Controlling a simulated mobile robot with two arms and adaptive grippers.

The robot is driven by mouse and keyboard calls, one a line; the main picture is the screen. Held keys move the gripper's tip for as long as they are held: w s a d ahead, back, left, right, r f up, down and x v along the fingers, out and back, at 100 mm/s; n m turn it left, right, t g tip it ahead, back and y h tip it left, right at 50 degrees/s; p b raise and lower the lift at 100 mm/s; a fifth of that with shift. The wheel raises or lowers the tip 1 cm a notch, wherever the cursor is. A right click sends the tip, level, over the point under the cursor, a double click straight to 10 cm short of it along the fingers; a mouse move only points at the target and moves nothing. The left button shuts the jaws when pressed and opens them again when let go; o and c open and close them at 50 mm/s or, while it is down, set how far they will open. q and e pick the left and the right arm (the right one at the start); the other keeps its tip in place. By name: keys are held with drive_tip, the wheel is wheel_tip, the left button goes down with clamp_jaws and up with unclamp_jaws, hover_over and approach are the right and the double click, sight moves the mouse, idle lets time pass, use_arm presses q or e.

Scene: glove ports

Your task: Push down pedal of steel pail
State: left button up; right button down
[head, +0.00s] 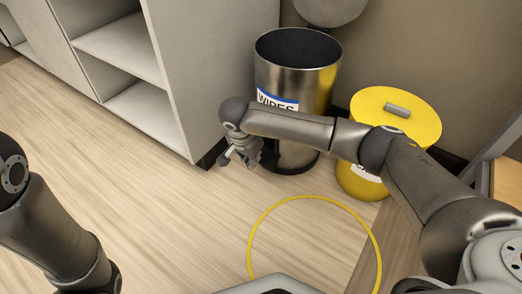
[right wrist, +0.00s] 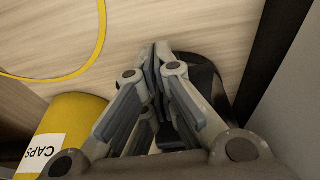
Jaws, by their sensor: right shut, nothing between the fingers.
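The steel pail (head: 285,80) stands upright against the wall, with a "WIPES" label on its front. Its top is open, and a round grey lid (head: 330,8) is raised behind it. My right gripper (head: 243,155) is shut and empty, low at the front left foot of the pail. In the right wrist view the closed fingertips (right wrist: 160,50) are beside or over the pail's black base (right wrist: 207,75). I cannot make out the pedal apart from the base, nor whether the fingers touch it. My left gripper is out of view; only my left arm shows.
A yellow bin (head: 360,105) with a closed lid stands right of the pail; its "CAPS" label shows in the right wrist view (right wrist: 40,152). A grey shelf unit (head: 200,70) stands left. A yellow ring (head: 250,235) is on the wooden floor, which is otherwise clear in front.

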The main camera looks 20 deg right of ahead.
drive_tip(key=v, duration=1)
drive_tip(key=shift+r, duration=0.35)
drive_tip(key=shift+a, duration=0.2)
